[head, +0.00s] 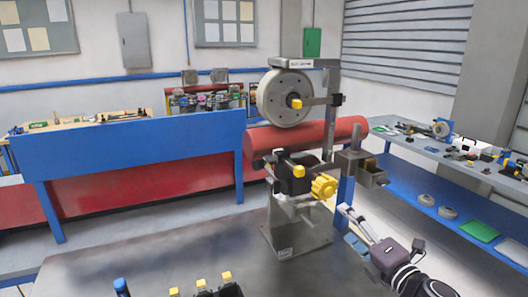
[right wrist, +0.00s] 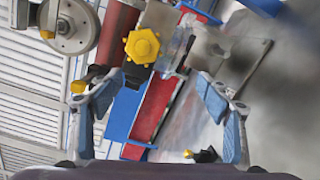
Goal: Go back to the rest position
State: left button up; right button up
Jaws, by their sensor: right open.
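My right gripper (head: 350,226) is at the lower right of the head view, in front of and to the right of the grey machine stand (head: 290,232). In the right wrist view its two fingers are spread wide, and the space between the tips (right wrist: 160,88) holds nothing. The machine carries a large grey wheel (head: 285,98), a red cylinder (head: 338,132) and a yellow knob (head: 324,186). The knob also shows in the right wrist view (right wrist: 142,46), beyond the fingers and apart from them. My left gripper is not in view.
A grey table (head: 120,255) lies in front, with several black parts with yellow tops (head: 226,277) at its near edge. A blue workbench (head: 140,145) stands at the back left. A bench with loose parts (head: 415,143) stands on the right, beyond my right arm.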

jog(key=s+a+f+m+g+h, duration=0.3)
jog(key=s+f+m+g+h, duration=0.2)
jog(key=s+f+m, duration=1.05)
jog(key=s+a+f+m+g, duration=0.1)
jog(key=s+f+m+g, duration=0.3)
jog(key=s+f, duration=0.5)
jog(key=s+a+f+m+g, duration=0.1)
jog(key=s+f+m+g, duration=0.35)
jog(key=s, duration=0.85)
notch_tip(320, 180, down, 31)
jog(key=s+n+g+b, duration=0.1)
jog(key=s+b, duration=0.1)
jog(key=b, duration=0.3)
jog(key=s+d+f+g+b, duration=0.1)
jog(key=s+d+f+b, duration=0.1)
jog(key=s+f, duration=1.4)
notch_tip(320, 180, down, 3)
jog(key=shift+s+d+r+b, duration=0.1)
jog(key=shift+s+d+b, duration=0.25)
jog(key=shift+b, duration=0.35)
